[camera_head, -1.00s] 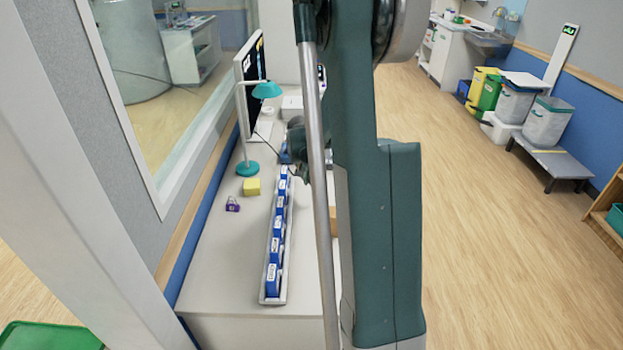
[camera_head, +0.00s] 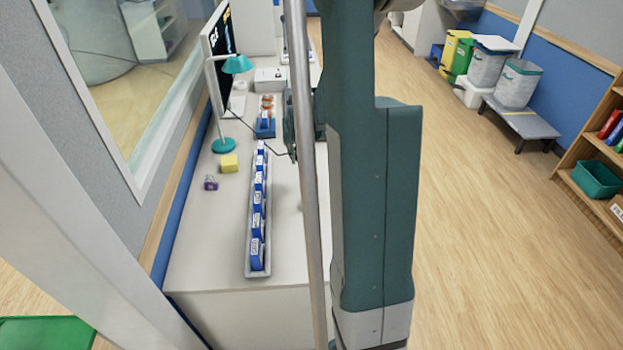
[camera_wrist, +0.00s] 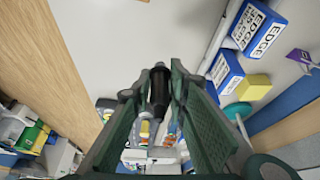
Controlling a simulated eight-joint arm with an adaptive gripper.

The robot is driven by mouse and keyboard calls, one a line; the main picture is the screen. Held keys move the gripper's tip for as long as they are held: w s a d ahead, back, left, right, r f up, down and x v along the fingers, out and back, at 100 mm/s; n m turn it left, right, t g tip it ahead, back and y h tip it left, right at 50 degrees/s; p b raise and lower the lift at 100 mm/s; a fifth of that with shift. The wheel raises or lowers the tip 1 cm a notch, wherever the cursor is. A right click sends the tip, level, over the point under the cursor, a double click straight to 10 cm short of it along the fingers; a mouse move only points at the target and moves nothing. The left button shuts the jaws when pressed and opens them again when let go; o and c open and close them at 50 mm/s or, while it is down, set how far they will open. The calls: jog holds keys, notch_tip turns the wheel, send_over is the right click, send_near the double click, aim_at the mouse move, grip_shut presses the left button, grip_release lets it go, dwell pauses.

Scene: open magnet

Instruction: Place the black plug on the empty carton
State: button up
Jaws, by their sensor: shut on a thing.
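My gripper (camera_wrist: 154,84) has its green fingers on both sides of the black plug (camera_wrist: 159,98) in the wrist view and is shut on it. The plug is dark and elongated, held over the pale tabletop. In the head view, the gripper (camera_head: 291,125) is mostly hidden behind my arm, over the far part of the desk, and the plug cannot be made out. I cannot pick out an empty carton in either current view; my arm covers part of the desk.
A long tray (camera_head: 249,268) of blue boxes runs along the white desk (camera_head: 205,262). A blue container (camera_head: 265,128) stands behind.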

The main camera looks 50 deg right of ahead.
jog(key=s+a+r+n+y+p, duration=0.4)
jog(key=s+r+n, duration=0.4)
jog(key=s+n, duration=0.2)
jog(key=shift+s+a+r+n+p, duration=0.2)
jog(key=shift+s+a+n+p, duration=0.25)
jog(key=shift+n, duration=0.65)
jog(key=shift+d, duration=0.1)
send_over(307, 183)
jog(key=s, duration=0.2)
jog(key=shift+w+d+f+b, duration=0.1)
jog(key=shift+d+f+b, duration=0.1)
jog(key=shift+f, duration=1.25)
jog(key=shift+w+d+f+b, duration=0.1)
jog(key=shift+d+f, duration=0.1)
jog(key=shift+f, duration=1.25)
jog(key=shift+f, duration=0.15)
jog(key=shift+f, duration=1.95)
jog(key=shift+f+b, duration=0.15)
jog(key=shift+b, duration=0.25)
jog(key=o, duration=0.9)
